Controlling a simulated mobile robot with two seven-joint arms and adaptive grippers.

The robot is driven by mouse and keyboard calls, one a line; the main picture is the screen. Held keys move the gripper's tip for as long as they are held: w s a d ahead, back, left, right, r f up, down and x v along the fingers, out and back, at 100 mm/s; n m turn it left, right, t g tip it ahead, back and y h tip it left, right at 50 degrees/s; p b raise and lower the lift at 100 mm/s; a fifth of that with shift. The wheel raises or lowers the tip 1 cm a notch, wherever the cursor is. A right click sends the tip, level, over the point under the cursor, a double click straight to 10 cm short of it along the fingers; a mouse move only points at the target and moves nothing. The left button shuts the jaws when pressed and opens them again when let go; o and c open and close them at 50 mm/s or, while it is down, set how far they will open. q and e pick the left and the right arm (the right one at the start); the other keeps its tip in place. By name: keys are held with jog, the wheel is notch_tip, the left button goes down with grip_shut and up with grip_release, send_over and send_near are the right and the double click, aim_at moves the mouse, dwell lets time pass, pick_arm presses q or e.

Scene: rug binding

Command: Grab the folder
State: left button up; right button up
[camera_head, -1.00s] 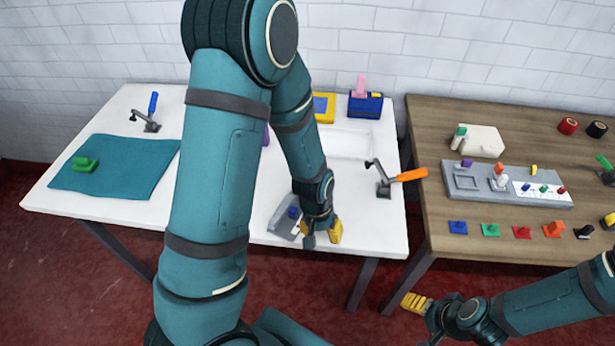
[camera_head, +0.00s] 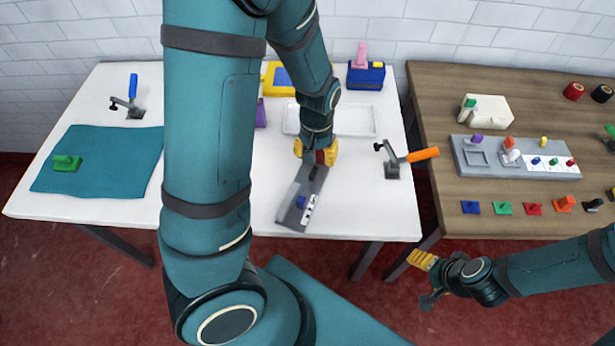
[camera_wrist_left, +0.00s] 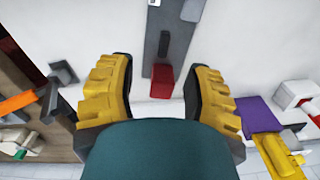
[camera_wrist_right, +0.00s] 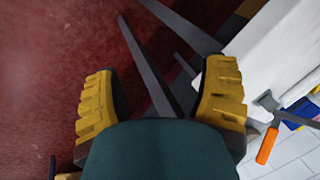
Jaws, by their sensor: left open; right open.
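No label marks a folder. A grey strip-shaped fixture (camera_head: 290,212) lies on the white table, with a blue knob (camera_head: 300,202) and a white marked strip near its front end. A dark handle (camera_wrist_left: 164,43) and a red block (camera_wrist_left: 162,82) show at its far end in the left wrist view. My left gripper (camera_head: 316,152) is over that far end, its open yellow fingers on either side of the red block with gaps; contact is not visible. My right gripper (camera_head: 427,280) is open and empty, low in front of the wooden table.
The white table (camera_head: 220,220) also holds a teal cloth (camera_head: 110,175) with a green-handled piece (camera_head: 67,162), a blue-handled clamp (camera_head: 132,97), an orange-handled clamp (camera_head: 405,158) and a white tray (camera_head: 355,122). The wooden table (camera_head: 440,100) carries a grey board (camera_head: 515,158) and several coloured pieces.

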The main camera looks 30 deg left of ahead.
aim_at(312, 176)
pick_arm(q)
notch_tip(312, 176, down, 6)
jog(key=shift+r+b, duration=0.1)
jog(key=shift+b, duration=0.55)
jog(key=f, duration=0.1)
jog(key=f+b, duration=0.1)
jog(key=f, duration=0.2)
jog(key=shift+s+a+f, duration=0.15)
jog(key=shift+a+f, duration=0.2)
jog(key=shift+a, duration=0.05)
jog(key=shift+f, duration=0.35)
jog(key=shift+r, duration=0.1)
grip_shut()
